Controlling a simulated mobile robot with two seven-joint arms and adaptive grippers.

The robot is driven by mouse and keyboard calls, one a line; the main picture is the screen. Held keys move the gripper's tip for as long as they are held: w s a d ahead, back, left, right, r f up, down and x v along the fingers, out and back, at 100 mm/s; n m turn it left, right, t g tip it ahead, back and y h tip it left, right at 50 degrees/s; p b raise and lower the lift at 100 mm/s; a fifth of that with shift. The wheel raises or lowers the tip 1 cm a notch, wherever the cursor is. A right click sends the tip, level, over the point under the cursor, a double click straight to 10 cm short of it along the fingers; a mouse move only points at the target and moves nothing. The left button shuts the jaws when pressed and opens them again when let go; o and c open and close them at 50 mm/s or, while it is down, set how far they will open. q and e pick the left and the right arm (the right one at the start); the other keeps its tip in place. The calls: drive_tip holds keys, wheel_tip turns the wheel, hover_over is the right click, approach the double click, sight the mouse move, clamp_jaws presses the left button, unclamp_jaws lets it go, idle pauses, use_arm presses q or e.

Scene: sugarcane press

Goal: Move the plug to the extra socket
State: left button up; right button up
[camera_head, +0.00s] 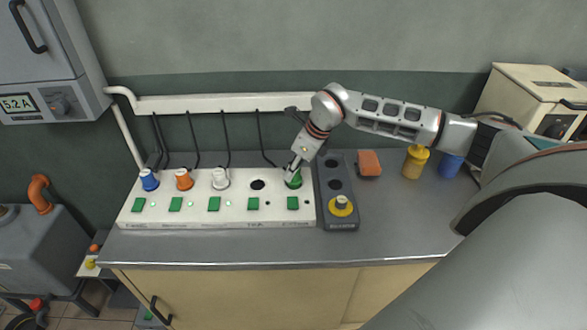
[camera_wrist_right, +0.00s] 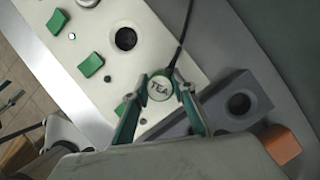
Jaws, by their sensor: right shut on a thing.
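The green plug (camera_head: 294,181) is at the right end of the white socket panel (camera_head: 240,208). My right gripper (camera_head: 292,172) is shut on it. In the right wrist view the plug (camera_wrist_right: 160,88) has a round white top marked TEA and sits between the two fingers (camera_wrist_right: 160,100), its black cord running up. I cannot tell whether it is seated in a socket or just above one. An empty socket (camera_head: 257,185) is left of it. The grey socket block (camera_head: 350,223) stands right of the panel, with two open holes and a yellow round piece (camera_head: 341,205). My left gripper is not in view.
Blue (camera_head: 149,180), orange (camera_head: 184,180) and white (camera_head: 220,179) plugs stand in the panel, with cords to a wall duct (camera_head: 210,104). Green switches line its front. An orange block (camera_head: 369,163), a yellow jar (camera_head: 415,162) and a blue cup (camera_head: 450,165) stand right. The front right counter is clear.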

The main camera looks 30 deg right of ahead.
sight(300, 180)
drive_tip(key=shift+f+b, duration=0.4)
drive_tip(key=shift+f, duration=0.2)
idle(0.4)
drive_tip(key=o, duration=0.9)
drive_tip(key=shift+c, duration=0.2)
drive_tip(key=shift+p+v, duration=1.15)
drive_tip(key=shift+v, duration=0.3)
drive_tip(key=shift+p+v, duration=0.9)
drive_tip(key=shift+v, duration=3.2)
drive_tip(key=shift+f, duration=0.1)
